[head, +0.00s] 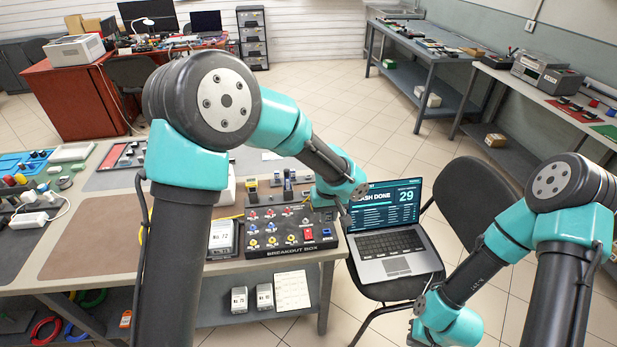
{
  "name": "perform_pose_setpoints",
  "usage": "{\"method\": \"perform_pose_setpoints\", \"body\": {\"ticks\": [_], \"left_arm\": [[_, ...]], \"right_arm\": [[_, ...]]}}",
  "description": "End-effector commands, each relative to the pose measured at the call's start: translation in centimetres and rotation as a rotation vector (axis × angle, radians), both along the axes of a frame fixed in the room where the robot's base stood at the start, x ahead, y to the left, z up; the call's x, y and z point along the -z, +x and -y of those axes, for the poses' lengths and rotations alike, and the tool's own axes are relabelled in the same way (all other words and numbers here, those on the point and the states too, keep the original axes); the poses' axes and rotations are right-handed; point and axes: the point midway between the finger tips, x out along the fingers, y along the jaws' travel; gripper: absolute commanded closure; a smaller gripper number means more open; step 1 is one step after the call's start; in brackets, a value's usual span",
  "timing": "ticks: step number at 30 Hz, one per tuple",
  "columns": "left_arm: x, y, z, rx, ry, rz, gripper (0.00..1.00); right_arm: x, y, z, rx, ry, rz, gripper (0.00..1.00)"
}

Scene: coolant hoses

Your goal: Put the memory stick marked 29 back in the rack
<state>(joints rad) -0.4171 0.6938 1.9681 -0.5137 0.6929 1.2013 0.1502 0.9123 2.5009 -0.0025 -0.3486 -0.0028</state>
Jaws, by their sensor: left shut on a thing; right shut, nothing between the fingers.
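My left gripper (345,211) reaches over the workbench's right end, by the left edge of the open laptop (390,243). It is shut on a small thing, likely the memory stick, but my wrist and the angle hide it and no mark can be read. The laptop screen (384,207) reads "...ASH DONE" and a large 29. My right gripper (416,334) is low at the bottom edge, right of the laptop, shut and empty; its tips are hard to see. I cannot make out the memory-stick rack for certain.
The laptop rests on a dark chair (476,195). A black breakout box (290,238) with coloured plugs sits at the workbench's right end. A box marked No. 12 (221,239) stands beside it. The tan mat (95,240) is mostly clear. Hoses lie on the shelf below.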

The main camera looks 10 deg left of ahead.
Motion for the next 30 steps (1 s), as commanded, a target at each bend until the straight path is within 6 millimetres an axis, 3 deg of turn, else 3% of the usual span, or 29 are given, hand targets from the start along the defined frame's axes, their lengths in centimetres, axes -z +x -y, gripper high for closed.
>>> {"method": "perform_pose_setpoints", "body": {"ticks": [23, 30], "left_arm": [[-1.3, 0.0, 0.0, 0.0, -0.001, 0.001, 1.0], [-3.4, 0.0, -0.1, -0.002, -0.002, 0.004, 1.0]], "right_arm": [[0.0, 0.0, 0.0, 0.0, 0.0, 0.0, 1.0], [0.0, 0.0, 0.0, 0.0, 0.0, 0.0, 1.0]]}}
